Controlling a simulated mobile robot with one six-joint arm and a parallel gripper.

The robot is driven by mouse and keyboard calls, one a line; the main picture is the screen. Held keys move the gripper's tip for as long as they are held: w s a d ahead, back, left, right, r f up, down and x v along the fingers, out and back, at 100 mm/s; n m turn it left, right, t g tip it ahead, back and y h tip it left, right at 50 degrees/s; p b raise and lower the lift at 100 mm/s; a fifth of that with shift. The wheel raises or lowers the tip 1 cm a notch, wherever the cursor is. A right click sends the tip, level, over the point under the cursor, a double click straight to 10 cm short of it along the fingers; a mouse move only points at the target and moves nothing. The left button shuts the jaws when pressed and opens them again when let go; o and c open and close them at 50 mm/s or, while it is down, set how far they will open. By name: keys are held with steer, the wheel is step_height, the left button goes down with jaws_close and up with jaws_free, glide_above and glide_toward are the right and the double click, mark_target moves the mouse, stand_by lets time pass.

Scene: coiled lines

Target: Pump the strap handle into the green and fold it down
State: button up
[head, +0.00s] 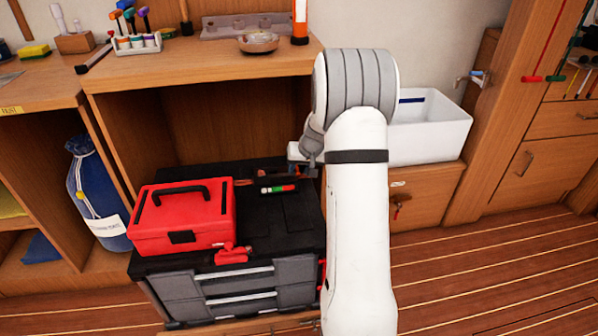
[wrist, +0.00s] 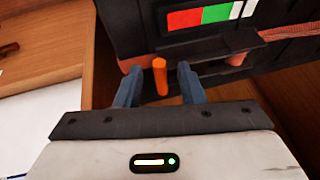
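The strap handle shows as an orange upright bar (wrist: 160,76) in the wrist view, in front of a dark bracket. My gripper (wrist: 157,72) is open, its two blue-grey fingers on either side of the bar, with gaps visible. A gauge strip (wrist: 215,13) with red, green and white bands sits just beyond the bracket; I cannot make out a pointer. A woven orange-brown strap (wrist: 289,35) runs off to the right of the bracket. In the head view the gauge (head: 278,188) lies on the black case top, and my arm hides most of the gripper and handle.
A red toolbox (head: 183,222) stands on the black drawer case (head: 300,240), left of the gauge. A white bin (head: 430,125) is to the right of my arm. The wooden bench (head: 200,68) overhangs behind. A blue bag (head: 95,195) stands at left.

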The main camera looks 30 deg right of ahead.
jaws_close()
stand_by(0.4)
steer(key=shift+a, duration=0.2)
steer(key=shift+d+r, duration=0.1)
